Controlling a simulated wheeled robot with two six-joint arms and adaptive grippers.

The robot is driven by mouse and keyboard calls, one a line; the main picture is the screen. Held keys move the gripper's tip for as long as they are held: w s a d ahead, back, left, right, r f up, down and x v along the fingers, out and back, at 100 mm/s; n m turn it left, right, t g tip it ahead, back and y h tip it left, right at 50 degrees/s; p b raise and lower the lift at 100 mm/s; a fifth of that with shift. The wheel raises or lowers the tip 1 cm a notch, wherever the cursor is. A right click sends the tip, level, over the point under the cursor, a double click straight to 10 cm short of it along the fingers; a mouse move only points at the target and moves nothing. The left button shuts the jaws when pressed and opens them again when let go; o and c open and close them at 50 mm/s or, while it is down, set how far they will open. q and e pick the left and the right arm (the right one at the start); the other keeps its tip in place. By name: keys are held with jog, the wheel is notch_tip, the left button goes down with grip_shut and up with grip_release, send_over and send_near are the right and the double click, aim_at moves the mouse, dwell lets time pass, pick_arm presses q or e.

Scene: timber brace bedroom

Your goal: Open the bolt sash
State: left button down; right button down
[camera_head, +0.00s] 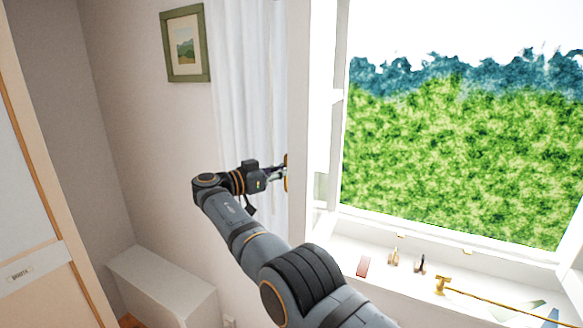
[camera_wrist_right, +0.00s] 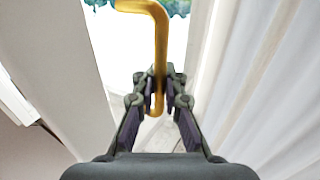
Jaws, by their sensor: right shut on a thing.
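The white window sash (camera_head: 298,100) stands at the left side of the window opening, seen nearly edge-on, swung away from the opening. A brass handle (camera_head: 287,172) is on its left side. My right gripper (camera_head: 278,174) is at this handle. In the right wrist view, the bent brass handle (camera_wrist_right: 160,45) comes down between the fingers of my right gripper (camera_wrist_right: 158,88), which are shut on it. The white sash frame also shows there on the left (camera_wrist_right: 65,70). My left gripper is not in view.
The sill holds a reddish block (camera_head: 362,266), small brass fittings (camera_head: 394,257) and a brass stay with a long rod (camera_head: 440,285). A white curtain (camera_head: 240,80) hangs behind my gripper. A white cabinet (camera_head: 165,285) stands below left, under a framed picture (camera_head: 185,45).

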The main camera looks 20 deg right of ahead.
jog(key=shift+f, duration=0.15)
jog(key=c, duration=1.5)
grip_release()
jog(key=shift+s+a, duration=0.1)
jog(key=shift+a, duration=0.1)
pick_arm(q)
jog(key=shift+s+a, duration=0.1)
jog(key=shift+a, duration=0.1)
pick_arm(e)
jog(key=shift+o, duration=0.2)
jog(key=shift+r, duration=0.2)
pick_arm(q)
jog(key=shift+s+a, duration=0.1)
pick_arm(e)
jog(key=shift+d, duration=0.15)
